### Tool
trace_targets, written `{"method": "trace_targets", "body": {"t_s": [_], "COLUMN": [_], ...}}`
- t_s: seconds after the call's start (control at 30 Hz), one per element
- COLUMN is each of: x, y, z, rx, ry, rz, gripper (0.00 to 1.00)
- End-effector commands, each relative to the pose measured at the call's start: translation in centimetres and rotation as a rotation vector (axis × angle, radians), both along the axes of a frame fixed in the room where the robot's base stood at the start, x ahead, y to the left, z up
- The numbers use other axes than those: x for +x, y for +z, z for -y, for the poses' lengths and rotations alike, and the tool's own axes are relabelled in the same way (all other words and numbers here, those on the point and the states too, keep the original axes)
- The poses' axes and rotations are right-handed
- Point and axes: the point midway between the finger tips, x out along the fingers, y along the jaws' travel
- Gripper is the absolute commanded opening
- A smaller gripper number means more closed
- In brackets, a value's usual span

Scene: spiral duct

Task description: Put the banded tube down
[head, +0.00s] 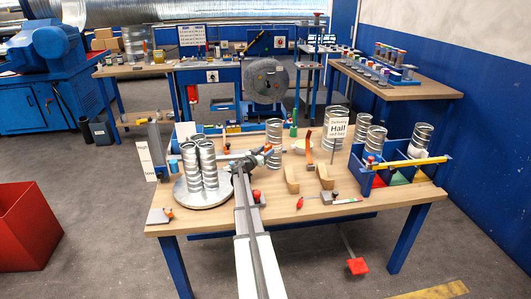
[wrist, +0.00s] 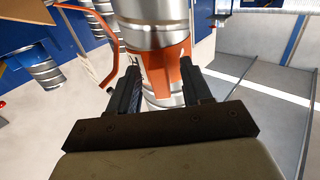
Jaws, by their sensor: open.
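The banded tube (wrist: 153,32) is a ribbed silver tube with an orange band and a white label patch. In the wrist view it stands straight ahead, running out of the top of the picture. My gripper (wrist: 162,75) is open, with one dark finger on either side of the banded part. Its palm hides the tube's near end, and I cannot tell what the tube rests on. In the head view my gripper is small, over the middle-left of the table beside a round grey disc (head: 207,202). The band is not clear there.
A white sign (head: 338,130), wooden cradles (head: 291,180) and small tools lie between. The front right of the tabletop is mostly free.

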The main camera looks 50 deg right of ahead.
Motion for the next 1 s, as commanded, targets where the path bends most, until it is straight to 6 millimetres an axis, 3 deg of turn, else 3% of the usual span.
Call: {"method": "trace_targets", "body": {"t_s": [0.27, 0.73, 1.0], "x": [0.0, -0.1, 0.0], "y": [0.3, 0.3, 0.2], "z": [-0.7, -6.9, -7.5], "rx": [0.000, -0.001, -0.001], "ry": [0.000, 0.001, -0.001], "rz": [0.000, 0.001, 0.001], "gripper": [0.49, 0.49, 0.49]}}
